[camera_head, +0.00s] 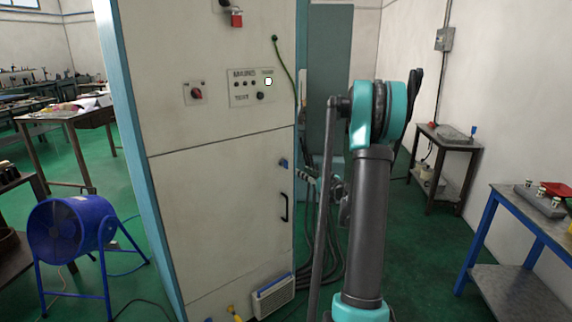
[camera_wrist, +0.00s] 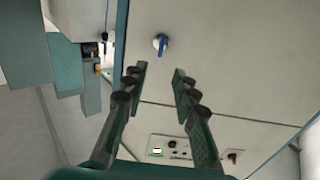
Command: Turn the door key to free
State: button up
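The door key (camera_head: 284,163) is a small blue-handled piece on the cream cabinet door, near its right edge and above a black pull handle (camera_head: 284,207). My gripper (camera_wrist: 158,75) is open and empty. Its two dark fingers are spread, with the key in line with the gap beyond the tips and apart from them. Any marking for the free position is too small to make out. In the head view my arm largely hides the gripper.
A green cable and dark hoses run along the cabinet's right side. A blue fan (camera_head: 70,226) stands left, a blue-legged bench (camera_head: 530,222) right.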

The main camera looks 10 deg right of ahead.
aim_at(286, 162)
jog(key=x, duration=1.2)
jog(key=shift+w+a, duration=0.15)
jog(key=shift+w, duration=0.05)
grip_shut()
